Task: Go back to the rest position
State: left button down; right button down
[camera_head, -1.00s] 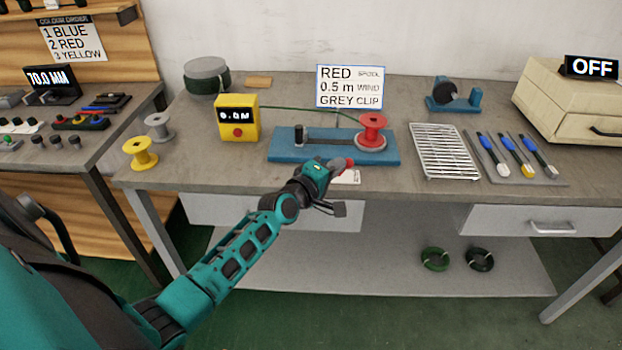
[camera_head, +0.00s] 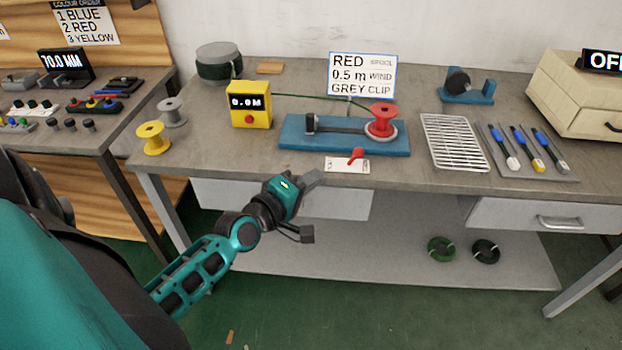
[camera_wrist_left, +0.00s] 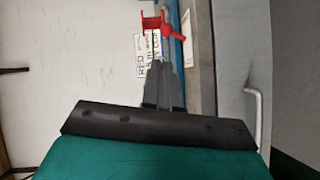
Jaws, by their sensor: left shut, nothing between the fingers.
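My left gripper (camera_head: 312,179) is shut and empty, in front of the workbench edge. It also shows in the left wrist view (camera_wrist_left: 163,65), with its fingers together. The blue winding base (camera_head: 300,143) is on the bench beyond it, with a red spool (camera_head: 382,120) standing on its right end. A red handle-like piece (camera_head: 356,156) shows over a white label (camera_head: 340,165) at the bench's front. My right gripper is not in view.
The bench (camera_head: 230,165) holds a yellow meter (camera_head: 249,104), a yellow spool (camera_head: 153,138), a grey spool (camera_head: 172,111), a metal rack (camera_head: 454,143) and several tools (camera_head: 525,150). A drawer handle (camera_head: 558,222) sticks out below.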

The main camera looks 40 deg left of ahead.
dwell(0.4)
pick_arm(q)
jog(key=s+d+f+m+g+h, duration=0.1)
jog(key=s+d+f+m+g, duration=0.4)
jog(key=s+d+f+m, duration=0.8)
jog(key=s+m, duration=0.1)
jog(key=m, duration=0.3)
jog(key=shift+d+m+g, duration=0.25)
jog(key=shift+m+g, duration=0.05)
jog(key=shift+m, duration=0.1)
